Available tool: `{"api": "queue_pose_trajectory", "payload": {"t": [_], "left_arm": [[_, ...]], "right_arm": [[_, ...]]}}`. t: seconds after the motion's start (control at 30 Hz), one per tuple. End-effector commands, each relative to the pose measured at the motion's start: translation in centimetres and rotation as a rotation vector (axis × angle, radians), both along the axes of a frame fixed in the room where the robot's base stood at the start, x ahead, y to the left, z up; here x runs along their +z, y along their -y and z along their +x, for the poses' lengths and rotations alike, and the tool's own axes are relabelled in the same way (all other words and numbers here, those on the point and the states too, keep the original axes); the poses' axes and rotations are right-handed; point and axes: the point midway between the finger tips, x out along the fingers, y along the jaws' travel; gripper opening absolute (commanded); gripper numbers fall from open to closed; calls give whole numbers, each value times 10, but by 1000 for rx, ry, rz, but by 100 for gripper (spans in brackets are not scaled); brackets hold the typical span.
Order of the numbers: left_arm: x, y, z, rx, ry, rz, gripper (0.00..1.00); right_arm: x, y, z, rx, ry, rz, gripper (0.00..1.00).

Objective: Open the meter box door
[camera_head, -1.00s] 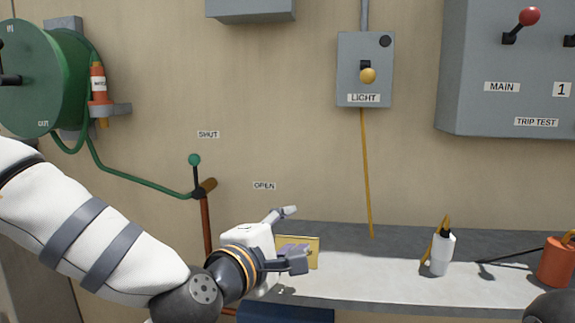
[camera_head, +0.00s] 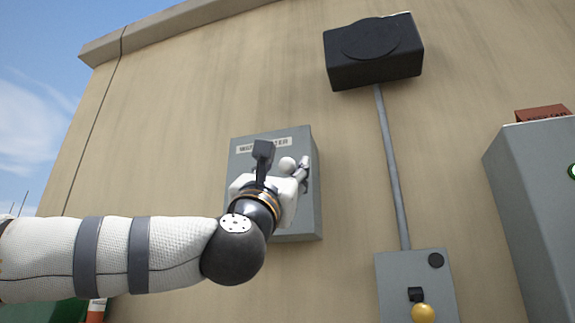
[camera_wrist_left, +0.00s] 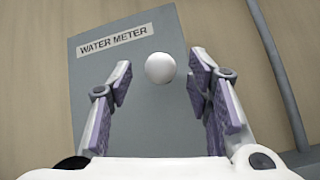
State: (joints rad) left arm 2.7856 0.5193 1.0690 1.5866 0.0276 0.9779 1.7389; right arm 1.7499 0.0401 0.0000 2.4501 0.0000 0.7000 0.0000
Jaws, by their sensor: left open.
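The grey meter box (camera_head: 300,222) hangs on the wall, its door shut. A label reading WATER METER (camera_wrist_left: 105,46) is on the door in the left wrist view. A round white knob (camera_wrist_left: 160,67) stands out from the door; it also shows in the head view (camera_head: 287,164). My left gripper (camera_head: 284,158) is in front of the door and hides part of it. In the left wrist view its open fingers (camera_wrist_left: 160,85) stand on either side of the knob, with gaps showing. How deep the knob sits between them is hard to tell. My right gripper is not in view.
A black box (camera_head: 375,55) is on the wall above, with a grey conduit (camera_head: 393,165) running down to the light switch box (camera_head: 400,275). A large grey cabinet (camera_head: 540,210) stands at the right. The wall left of the meter box is clear.

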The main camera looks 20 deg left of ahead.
Motion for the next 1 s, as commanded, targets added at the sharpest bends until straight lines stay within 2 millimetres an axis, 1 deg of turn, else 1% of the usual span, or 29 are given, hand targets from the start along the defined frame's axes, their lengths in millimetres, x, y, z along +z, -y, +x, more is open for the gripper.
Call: {"api": "queue_pose_trajectory", "payload": {"t": [0.03, 0.1, 0.2, 0.5, 0.57, 0.6, 0.67, 0.7, 0.9, 1.0], "left_arm": [[7, 0, 5, 2, 2, 0, 46], [13, 1, 13, 3, 0, 1, 46], [17, 1, 20, 1, -2, 2, 46], [19, 1, 23, 1, -3, 2, 46], [19, 1, 23, 1, -3, 2, 32], [19, 1, 23, 1, -3, 2, 23], [19, 1, 23, 1, -3, 2, 9], [19, 1, 23, 1, -3, 3, 0], [18, 1, 23, 0, -4, 3, 0], [17, 0, 27, -8, -6, 1, 0]], "right_arm": [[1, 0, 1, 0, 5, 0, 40], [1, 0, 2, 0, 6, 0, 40], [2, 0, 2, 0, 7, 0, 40], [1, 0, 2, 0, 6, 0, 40], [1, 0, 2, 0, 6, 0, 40], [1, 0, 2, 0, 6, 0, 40], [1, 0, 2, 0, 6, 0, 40], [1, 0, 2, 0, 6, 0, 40], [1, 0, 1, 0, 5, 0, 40], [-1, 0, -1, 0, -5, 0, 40]]}}
